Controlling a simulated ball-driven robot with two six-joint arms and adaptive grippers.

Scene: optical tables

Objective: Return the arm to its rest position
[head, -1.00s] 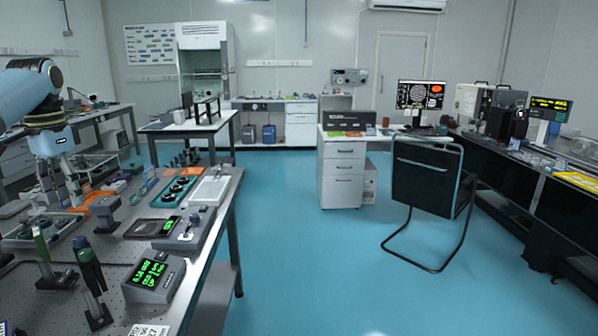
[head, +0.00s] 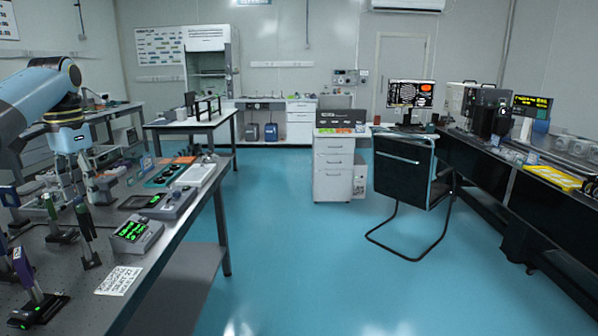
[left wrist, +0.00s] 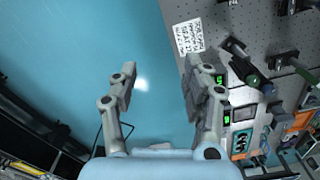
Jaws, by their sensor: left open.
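My left arm, blue and white, comes in from the left in the head view. Its gripper (head: 82,192) points down over the optical table (head: 100,278). In the left wrist view, the gripper (left wrist: 163,78) has its two grey fingers wide apart with nothing between them. Blue floor (left wrist: 80,50) lies beneath the left finger, and the table edge and a white label sheet (left wrist: 187,37) lie near the right finger. My right arm and gripper are in no view.
The table bears a green-digit display box (head: 137,235), several posts such as a purple one (head: 27,275), and a white tray (head: 197,174). A black chair (head: 403,170) stands by a white drawer cabinet (head: 333,172). The blue floor (head: 290,240) between is clear.

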